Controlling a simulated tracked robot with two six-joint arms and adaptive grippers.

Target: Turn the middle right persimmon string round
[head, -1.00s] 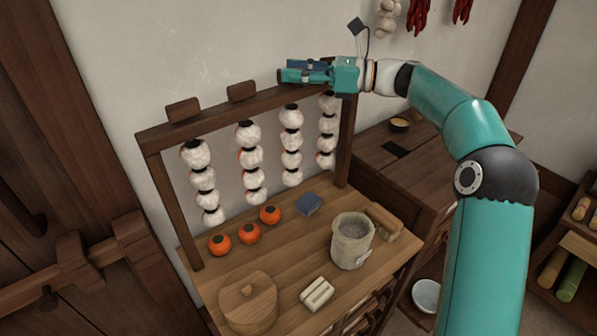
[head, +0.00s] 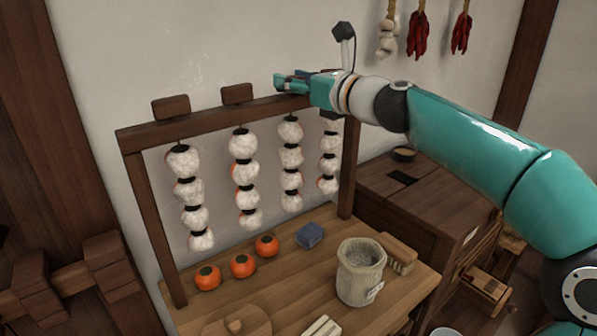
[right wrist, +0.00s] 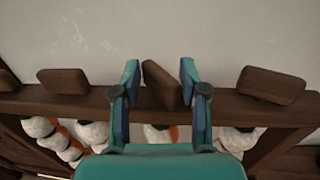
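The middle right persimmon string (head: 291,157), whitish fruits with dark bands, hangs third from left on the wooden rack (head: 200,124). Its brown top block (right wrist: 162,83) sits on the rail, turned askew to the neighbouring blocks. My right gripper (head: 279,84) is above the rail over this string and hides the block in the head view. In the right wrist view its two fingers (right wrist: 159,80) stand apart on either side of the block, with narrow gaps showing; contact is not clear. A little orange shows on the string below the rail. My left gripper is out of view.
Other strings hang left (head: 244,180) and right (head: 329,160), close by. Blocks (right wrist: 63,81) and (right wrist: 271,85) flank the fingers on the rail. Persimmons (head: 243,266), a blue cloth (head: 309,235), a pot (head: 359,275) and a brush (head: 398,252) are on the bench below.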

